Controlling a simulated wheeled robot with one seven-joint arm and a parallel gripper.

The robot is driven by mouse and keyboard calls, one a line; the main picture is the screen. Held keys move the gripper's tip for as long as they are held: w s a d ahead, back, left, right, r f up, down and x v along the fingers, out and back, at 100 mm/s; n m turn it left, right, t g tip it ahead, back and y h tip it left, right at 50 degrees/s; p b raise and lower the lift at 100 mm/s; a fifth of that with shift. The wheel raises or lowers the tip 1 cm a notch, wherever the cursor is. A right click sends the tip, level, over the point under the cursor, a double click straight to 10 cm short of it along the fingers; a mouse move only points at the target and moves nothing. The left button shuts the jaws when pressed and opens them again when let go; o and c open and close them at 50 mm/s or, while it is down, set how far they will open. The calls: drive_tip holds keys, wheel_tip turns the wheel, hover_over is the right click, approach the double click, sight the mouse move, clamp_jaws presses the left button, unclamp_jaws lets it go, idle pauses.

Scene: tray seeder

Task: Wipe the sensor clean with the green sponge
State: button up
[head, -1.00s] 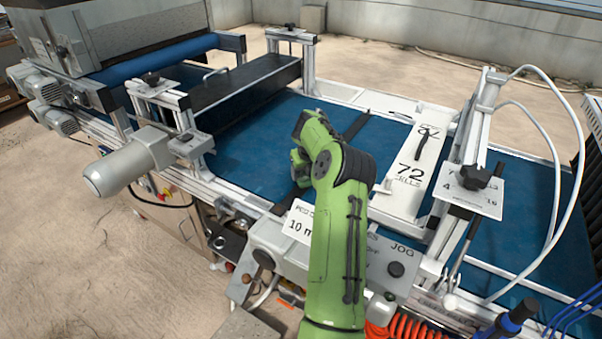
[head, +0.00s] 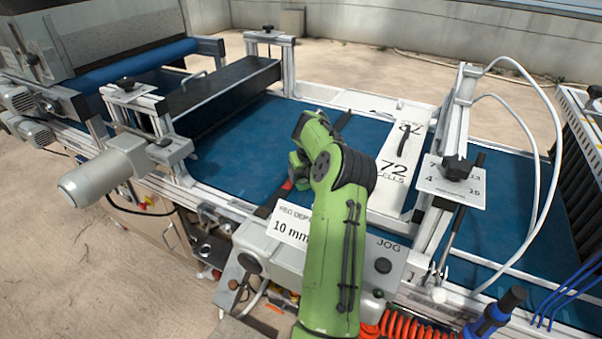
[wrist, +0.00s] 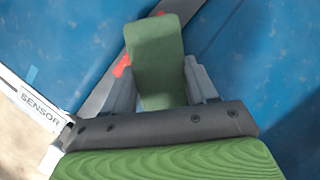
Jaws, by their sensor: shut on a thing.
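My gripper (wrist: 150,85) is shut on the green sponge (wrist: 155,50), an upright block between its two grey fingers in the wrist view. A white label reading SENSOR (wrist: 40,110) is on the pale rail at the left of the wrist view. A dark grey bar (wrist: 97,103) with a red mark (wrist: 122,66) runs across the blue belt behind the sponge, which partly covers it. I cannot tell whether the sponge touches the bar.
The blue belt (head: 240,150) is clear around the bar. A white plate marked 72 cells (head: 390,195) lies right of my arm. A control box (head: 275,255) with a 10 mm card is at the front edge. A post with white hoses (head: 455,130) stands farther right.

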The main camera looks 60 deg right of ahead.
drive_tip(key=w+p, duration=0.1)
drive_tip(key=w, duration=0.1)
drive_tip(key=shift+w+a+r+p, duration=0.1)
drive_tip(key=shift+w+a+p, duration=0.1)
drive_tip(key=shift+w+p, duration=0.15)
drive_tip(key=shift+w, duration=0.15)
drive_tip(key=shift+w+a+p, duration=0.2)
drive_tip(key=shift+w+p, duration=0.9)
drive_tip(key=shift+p, duration=0.15)
drive_tip(key=shift+w, duration=0.25)
drive_tip(key=shift+d+p, duration=0.45)
drive_tip(key=shift+p, duration=0.55)
drive_tip(key=shift+d+f, duration=0.25)
drive_tip(key=shift+d, duration=0.05)
drive_tip(key=shift+s+d+f, duration=0.1)
drive_tip(key=shift+s+f, duration=0.05)
drive_tip(key=shift+s, duration=0.05)
drive_tip(key=shift+s+d+f+b, duration=0.1)
drive_tip(key=shift+s+b, duration=0.8)
drive_tip(key=shift+b, duration=0.1)
drive_tip(key=shift+s, duration=0.45)
drive_tip(key=shift+s+b, duration=0.4)
drive_tip(key=shift+b, duration=0.2)
drive_tip(key=shift+s+d+r+b, duration=0.1)
drive_tip(key=shift+s+r+b, duration=0.1)
drive_tip(key=shift+s+b, duration=0.75)
drive_tip(key=shift+s+r+p, duration=0.1)
drive_tip(key=shift+p, duration=0.2)
